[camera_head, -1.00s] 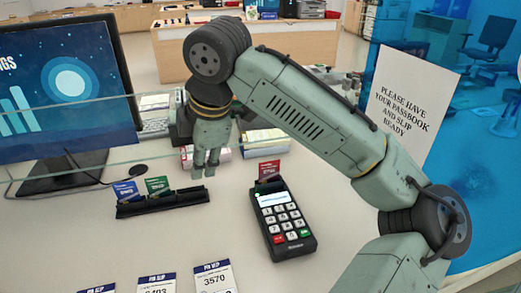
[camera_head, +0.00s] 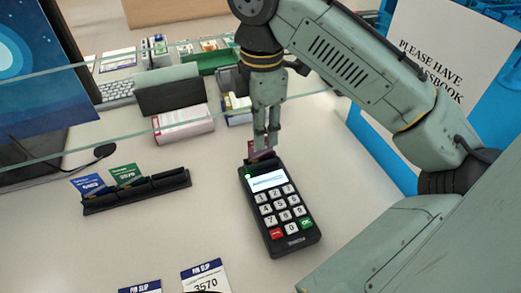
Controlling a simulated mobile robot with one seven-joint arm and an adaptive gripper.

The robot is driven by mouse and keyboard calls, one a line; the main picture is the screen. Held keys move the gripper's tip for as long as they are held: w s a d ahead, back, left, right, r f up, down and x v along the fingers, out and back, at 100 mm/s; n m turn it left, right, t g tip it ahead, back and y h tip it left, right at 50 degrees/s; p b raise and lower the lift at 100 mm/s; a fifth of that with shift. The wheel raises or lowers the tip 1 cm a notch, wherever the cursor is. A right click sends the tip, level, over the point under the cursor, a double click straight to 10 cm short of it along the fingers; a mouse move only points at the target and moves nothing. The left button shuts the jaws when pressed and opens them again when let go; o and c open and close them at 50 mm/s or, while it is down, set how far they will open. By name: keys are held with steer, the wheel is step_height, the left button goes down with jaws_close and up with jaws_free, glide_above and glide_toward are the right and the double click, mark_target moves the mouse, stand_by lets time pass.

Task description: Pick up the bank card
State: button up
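A dark red card (camera_head: 259,155) stands upright in the top end of the black card terminal (camera_head: 279,208), which lies on the counter. I take it for the bank card; my fingers partly cover its upper edge. My gripper (camera_head: 266,142) points down right at the card's top, its two fingers slightly apart with a narrow gap between them. I cannot tell whether they touch the card. A blue card (camera_head: 88,185) and a green card (camera_head: 126,175) stand in a black rack (camera_head: 137,193) to the left.
A glass screen edge (camera_head: 100,147) crosses the counter behind the rack and near my gripper. Behind it are boxes (camera_head: 183,125), a keyboard (camera_head: 117,91) and a monitor (camera_head: 30,80). Pin slips (camera_head: 203,278) lie at the front. The counter between rack and terminal is clear.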

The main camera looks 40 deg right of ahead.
mark_target(261, 153)
steer(key=shift+a+f+p, duration=0.15)
steer(key=shift+f+p, duration=0.2)
steer(key=shift+f, duration=2.35)
steer(key=shift+c, duration=0.5)
jaws_close()
